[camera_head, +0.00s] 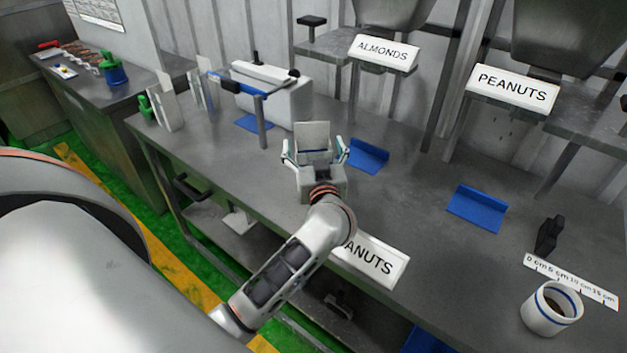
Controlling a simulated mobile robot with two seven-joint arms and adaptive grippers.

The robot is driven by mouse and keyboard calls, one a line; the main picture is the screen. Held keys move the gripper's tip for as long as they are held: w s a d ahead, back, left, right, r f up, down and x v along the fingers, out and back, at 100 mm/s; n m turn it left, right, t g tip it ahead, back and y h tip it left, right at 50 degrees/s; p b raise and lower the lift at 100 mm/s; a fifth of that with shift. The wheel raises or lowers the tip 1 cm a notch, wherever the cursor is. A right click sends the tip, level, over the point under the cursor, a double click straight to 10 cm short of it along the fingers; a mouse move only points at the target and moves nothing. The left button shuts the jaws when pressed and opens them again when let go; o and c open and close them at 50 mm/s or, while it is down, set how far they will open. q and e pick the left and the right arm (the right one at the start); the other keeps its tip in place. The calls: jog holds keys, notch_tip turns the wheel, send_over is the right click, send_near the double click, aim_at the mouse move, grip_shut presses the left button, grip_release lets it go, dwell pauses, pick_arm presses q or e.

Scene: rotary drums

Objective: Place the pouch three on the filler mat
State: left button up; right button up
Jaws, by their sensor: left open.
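My left gripper (315,150) is open above the dark table, with its two fingers spread to either side of a pale upright pouch (313,134). The pouch's lower part is hidden by the gripper, so I cannot tell whether the fingers touch it or what it rests on. A blue mat (370,157) lies just right of the gripper, below the ALMONDS sign. Another blue mat (476,208) lies farther right, below the PEANUTS sign. Both mats look empty. Which one is the filler mat is not marked. My right gripper is not in view.
Several pale pouches (166,104) stand at the table's left end. A partly hidden sign (372,262) is at the front edge. A white cup (551,309) and ruler (570,281) are at right.

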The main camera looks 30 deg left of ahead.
pick_arm(q)
jog(key=shift+w+a, duration=0.1)
jog(key=shift+w, duration=0.05)
jog(key=c, duration=1.5)
jog(key=shift+c, duration=0.7)
jog(key=shift+r, duration=0.15)
